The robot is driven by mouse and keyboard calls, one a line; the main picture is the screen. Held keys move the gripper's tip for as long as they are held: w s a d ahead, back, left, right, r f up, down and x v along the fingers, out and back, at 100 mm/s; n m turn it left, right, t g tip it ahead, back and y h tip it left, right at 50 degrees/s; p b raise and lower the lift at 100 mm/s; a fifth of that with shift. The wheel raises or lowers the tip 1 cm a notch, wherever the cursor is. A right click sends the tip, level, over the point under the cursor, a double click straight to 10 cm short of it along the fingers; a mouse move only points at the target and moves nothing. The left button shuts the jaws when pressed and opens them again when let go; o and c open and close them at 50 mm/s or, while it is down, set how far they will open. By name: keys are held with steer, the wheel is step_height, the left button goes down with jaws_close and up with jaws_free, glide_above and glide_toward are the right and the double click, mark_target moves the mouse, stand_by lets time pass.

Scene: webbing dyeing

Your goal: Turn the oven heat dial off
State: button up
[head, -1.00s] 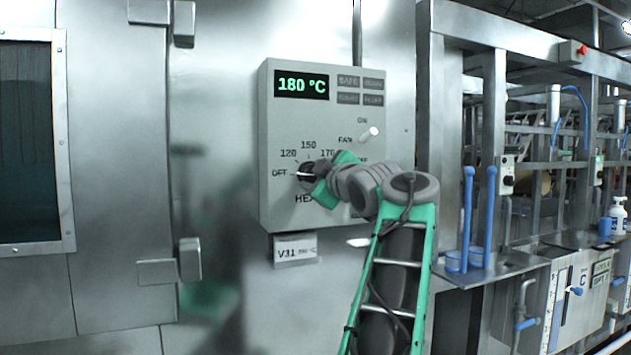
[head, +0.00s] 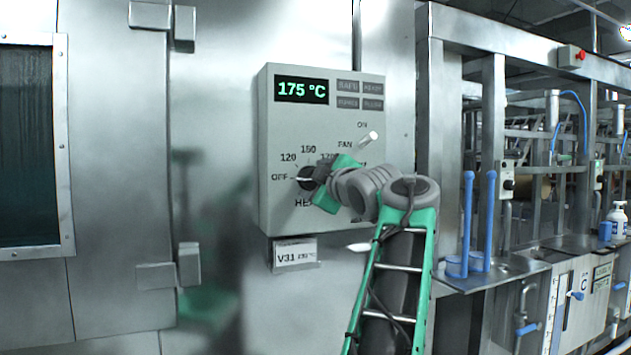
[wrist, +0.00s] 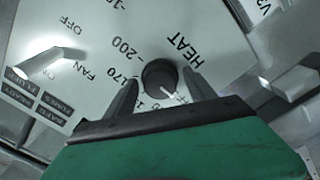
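The heat dial (head: 307,178) is a round black knob with a white pointer, low on the grey control panel (head: 275,130). In the head view the pointer lies to the left, at the OFF mark. My gripper (head: 320,180) is at the dial, coming from the right. In the wrist view the dial (wrist: 158,75) sits between the two fingertips of my gripper (wrist: 160,80). The fingers stand apart, with a narrow gap on each side of the dial. My gripper partly covers the scale's right side in the head view.
A green display (head: 302,89) reads 175 °C. A light fan switch (head: 369,139) sticks out above and right of the dial, near my gripper. A V31 label (head: 295,254) is below the panel.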

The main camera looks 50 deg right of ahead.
steer(key=shift+o, duration=0.2)
steer(key=v, duration=0.7)
steer(key=shift+s+a+b, duration=0.2)
steer(key=shift+s+b, duration=0.15)
steer(key=shift+b, duration=0.1)
